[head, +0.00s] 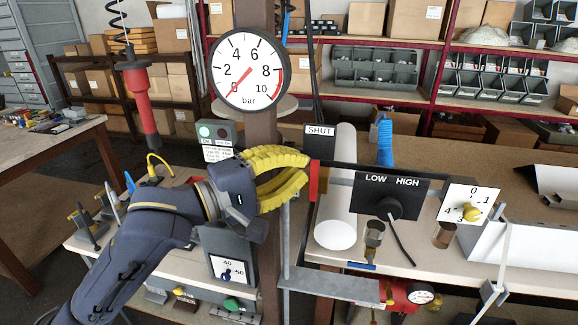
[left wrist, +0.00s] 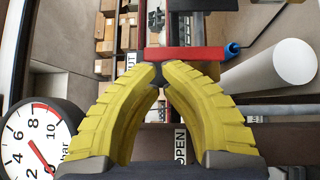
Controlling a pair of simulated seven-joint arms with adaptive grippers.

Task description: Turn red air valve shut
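The red valve handle (head: 315,181) stands roughly upright in the head view, just right of the post and below the SHUT label (head: 320,130). In the left wrist view the red handle (left wrist: 190,54) is a bar running across, just beyond the fingertips. My left gripper (head: 307,168) has its yellow fingertips close together, right by the handle. In the left wrist view the fingertips (left wrist: 159,70) meet around a small dark part, with no red between them. I cannot tell whether they touch the bar. An OPEN label (left wrist: 181,145) shows between the fingers. My right gripper is not in view.
A round pressure gauge (head: 248,69) is fixed on the post above my gripper, its needle near 0. A white cylinder (head: 337,235) and a LOW/HIGH switch plate (head: 388,195) are to the right. A red hanging tool (head: 141,105) is at the left.

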